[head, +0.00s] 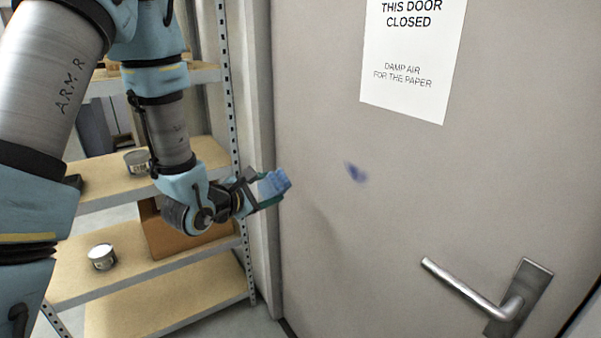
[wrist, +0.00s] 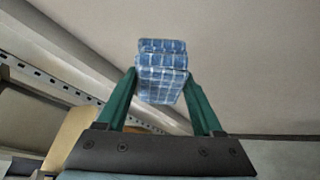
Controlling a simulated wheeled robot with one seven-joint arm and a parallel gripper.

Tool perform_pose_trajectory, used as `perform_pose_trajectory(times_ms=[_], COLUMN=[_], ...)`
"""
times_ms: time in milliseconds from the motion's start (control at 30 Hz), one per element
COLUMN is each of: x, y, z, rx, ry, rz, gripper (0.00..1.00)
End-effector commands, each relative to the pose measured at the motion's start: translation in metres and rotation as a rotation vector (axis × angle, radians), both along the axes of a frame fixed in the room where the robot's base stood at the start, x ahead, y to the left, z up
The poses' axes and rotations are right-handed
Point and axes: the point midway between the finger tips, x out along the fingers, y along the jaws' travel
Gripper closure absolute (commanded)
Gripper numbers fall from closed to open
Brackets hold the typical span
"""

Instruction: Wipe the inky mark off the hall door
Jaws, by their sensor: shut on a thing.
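The inky mark (head: 355,173) is a small blue-purple smudge on the grey hall door (head: 330,120), below the paper sign and up and left of the handle. My gripper (head: 262,192) is left of the mark, in front of the door's left edge. It is shut on a folded blue checked cloth (head: 273,184). In the wrist view the cloth (wrist: 162,72) sits between the two green fingers. The head view shows a gap across the door between the cloth and the mark. I cannot tell whether the cloth touches the door. I cannot make out the mark in the wrist view.
A paper sign (head: 412,55) hangs on the door above the mark. A metal lever handle (head: 475,295) sticks out at the lower right. A shelf rack (head: 150,270) with cans and a cardboard box stands left of the door frame. The door around the mark is clear.

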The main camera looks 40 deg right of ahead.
Motion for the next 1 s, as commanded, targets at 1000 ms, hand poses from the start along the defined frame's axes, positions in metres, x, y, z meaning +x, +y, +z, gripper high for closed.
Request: perform_pose_trajectory(times_ms=[1000], x=[-0.076], y=[-0.098], z=[0.040], rx=[0.000], ry=[0.000], rz=[-0.196], gripper=[0.77])
